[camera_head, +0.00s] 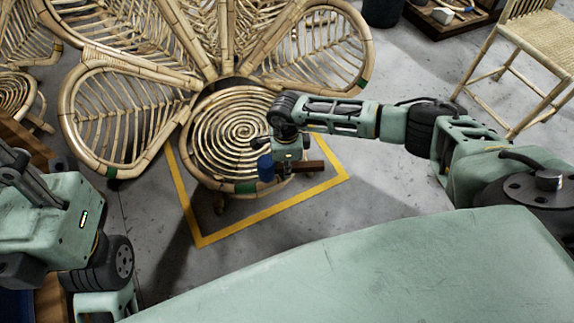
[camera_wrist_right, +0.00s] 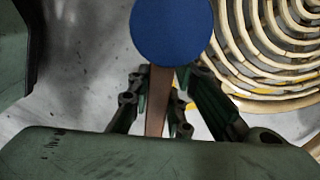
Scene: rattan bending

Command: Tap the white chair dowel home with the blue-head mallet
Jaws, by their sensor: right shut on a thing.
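The mallet's round blue head (camera_head: 265,168) is over the front right part of the chair's spiral seat (camera_head: 215,140) in the head view. Its brown handle (camera_head: 313,166) sticks out to the right. My right gripper (camera_head: 288,168) is shut on the handle, just beside the head. In the right wrist view the blue head (camera_wrist_right: 172,30) fills the top middle, and the brown handle (camera_wrist_right: 156,100) runs between the fingers. I cannot make out the white dowel in either view. My left arm shows at the lower left, but its fingers are not visible.
The rattan chair's petal-shaped back panels (camera_head: 115,115) spread behind the seat. A yellow floor line (camera_head: 270,221) runs around its front. Another woven chair (camera_head: 540,40) stands at the upper right, near a dark tray (camera_head: 425,20). Grey floor between them is clear.

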